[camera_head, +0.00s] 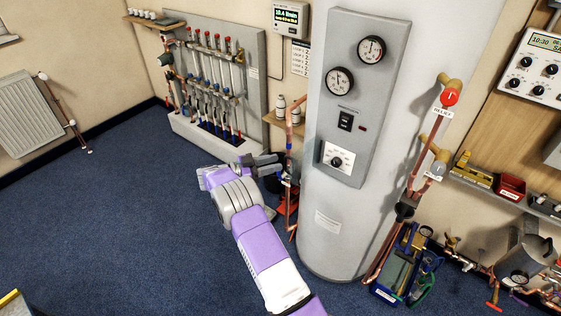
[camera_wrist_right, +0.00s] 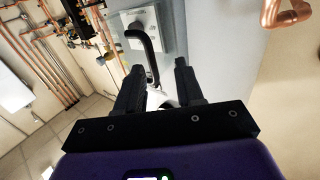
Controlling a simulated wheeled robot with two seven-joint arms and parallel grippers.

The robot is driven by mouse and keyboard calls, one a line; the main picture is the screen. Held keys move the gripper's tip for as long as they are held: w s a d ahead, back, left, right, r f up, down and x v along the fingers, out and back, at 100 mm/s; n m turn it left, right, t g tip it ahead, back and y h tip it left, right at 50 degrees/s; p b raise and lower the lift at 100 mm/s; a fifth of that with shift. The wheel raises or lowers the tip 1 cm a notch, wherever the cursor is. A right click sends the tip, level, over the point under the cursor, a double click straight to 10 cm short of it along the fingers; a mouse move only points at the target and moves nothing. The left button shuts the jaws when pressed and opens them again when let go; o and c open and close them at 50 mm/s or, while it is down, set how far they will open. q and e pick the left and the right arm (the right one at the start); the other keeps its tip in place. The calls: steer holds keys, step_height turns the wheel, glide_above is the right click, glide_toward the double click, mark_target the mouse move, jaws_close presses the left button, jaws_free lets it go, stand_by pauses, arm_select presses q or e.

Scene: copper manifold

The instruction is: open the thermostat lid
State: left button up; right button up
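A white thermostat plate (camera_head: 338,157) with a round dark dial sits low on the grey control panel of the tall pale cylinder. I cannot tell whether its lid is shut; the piece is too small in the head view. My right gripper (camera_head: 282,164) is left of the thermostat, apart from it, in front of the copper pipe beside the cylinder. In the right wrist view the two black fingers (camera_wrist_right: 158,80) are spread, with nothing clearly held. A black curved bar or cable (camera_wrist_right: 148,52) on a pale box appears beyond them. My left gripper is not in view.
The cylinder (camera_head: 322,245) stands close right of my right arm. Copper pipe (camera_head: 290,140) runs vertically beside the gripper. A manifold board (camera_head: 215,60) stands behind left. A blue toolbox (camera_head: 400,275) is on the floor at right. The blue floor at left is clear.

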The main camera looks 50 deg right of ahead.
steer(key=v, duration=0.4)
steer(key=shift+a, duration=0.1)
stand_by(0.4)
steer(key=w+a+f+n+t+y, duration=0.1)
steer(key=w+a+f+n+t, duration=0.25)
steer(key=f+n+t, duration=0.45)
steer(key=w+a+f+n+t+y, duration=0.25)
steer(key=w+f+n+t, duration=0.2)
steer(key=f+t, duration=0.45)
steer(key=s+a+f+n+y, duration=0.3)
steer(key=a+f+y, duration=0.15)
steer(key=a, duration=0.35)
steer(key=s+a+f+n+y, duration=0.2)
steer(key=s+a+f+y, duration=0.1)
steer(key=a+f, duration=0.4)
steer(key=s+a+n+g+y, duration=0.4)
steer(key=s+a+g+y, duration=0.2)
steer(key=s+a, duration=1.3)
steer(key=s+y, duration=0.2)
steer(key=s, duration=0.2)
steer(key=shift+f+g, duration=0.15)
steer(key=shift+g, duration=0.25)
